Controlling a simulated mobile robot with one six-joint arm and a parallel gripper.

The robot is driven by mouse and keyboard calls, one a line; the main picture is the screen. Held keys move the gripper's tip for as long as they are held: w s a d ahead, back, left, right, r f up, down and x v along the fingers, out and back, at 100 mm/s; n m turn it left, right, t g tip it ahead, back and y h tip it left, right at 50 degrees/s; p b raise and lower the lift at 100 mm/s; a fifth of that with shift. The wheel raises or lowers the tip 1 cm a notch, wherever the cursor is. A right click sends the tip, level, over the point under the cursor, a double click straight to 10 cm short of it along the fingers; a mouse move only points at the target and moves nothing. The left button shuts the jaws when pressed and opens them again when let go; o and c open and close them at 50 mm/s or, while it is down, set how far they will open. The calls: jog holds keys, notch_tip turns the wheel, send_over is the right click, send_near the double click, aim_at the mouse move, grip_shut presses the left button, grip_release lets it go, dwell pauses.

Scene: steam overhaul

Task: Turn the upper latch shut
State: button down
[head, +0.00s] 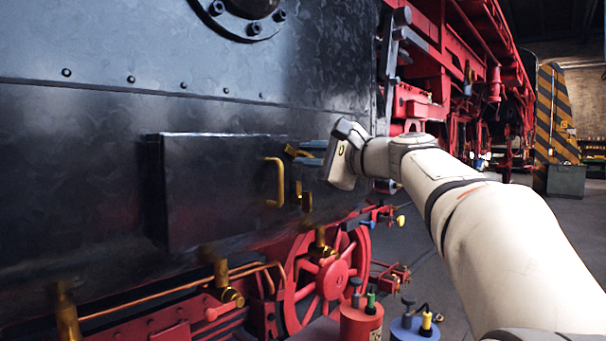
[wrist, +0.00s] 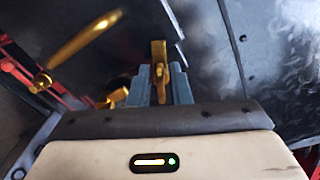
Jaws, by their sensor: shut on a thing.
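The black door (head: 218,190) is flat against the dark side of the engine. It bears a brass handle (head: 274,183), which also shows in the wrist view (wrist: 85,38). The upper latch (head: 296,151) is a small brass lever beside the door's right edge, above a lower brass latch (head: 306,200). My gripper (head: 308,157) comes in from the right and is shut on the upper latch. In the wrist view, the blue-grey fingers (wrist: 160,84) stand on both sides of the brass lever (wrist: 159,60). The fingers partly hide the latch.
Brass fittings and a copper pipe (head: 160,307) run below the door. A red wheel (head: 325,280) is under it. A red can (head: 361,318) and a blue can (head: 411,328) stand at the bottom. Open floor (head: 450,275) lies to the right, behind my arm.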

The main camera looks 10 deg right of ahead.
jog(key=n+b, duration=0.2)
jog(key=f+n+b, duration=0.1)
jog(key=n+b, duration=0.1)
jog(key=shift+n, duration=0.4)
jog(key=shift+b, duration=0.3)
jog(key=c, duration=1.6)
grip_release()
jog(key=shift+r, duration=0.1)
jog(key=shift+o, duration=0.2)
jog(key=shift+s, duration=0.15)
jog(key=v, duration=0.7)
jog(key=shift+s+d+b, duration=0.25)
jog(key=shift+b, duration=0.05)
